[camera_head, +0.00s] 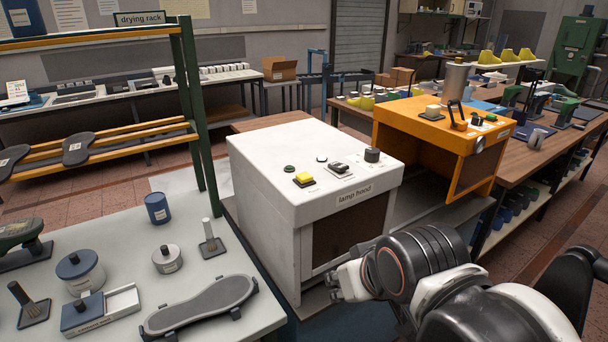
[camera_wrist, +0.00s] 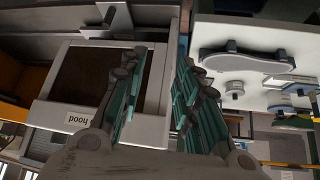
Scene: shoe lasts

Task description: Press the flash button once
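The white lamp hood (camera_head: 265,165) stands in the middle of the head view. I cannot read any label naming a flash button. In the wrist view, the gripper (camera_wrist: 160,72) shows two teal-padded fingers spread apart with nothing held. The hood's front and its label (camera_wrist: 78,120) appear upside down there; its top controls are hidden.
A pale table (camera_head: 110,250) with a shoe sole and containers lies at left, beside the green drying rack (camera_head: 190,100). An orange machine (camera_head: 425,125) with its own controls stands behind right on a wooden bench. Space above the hood is clear.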

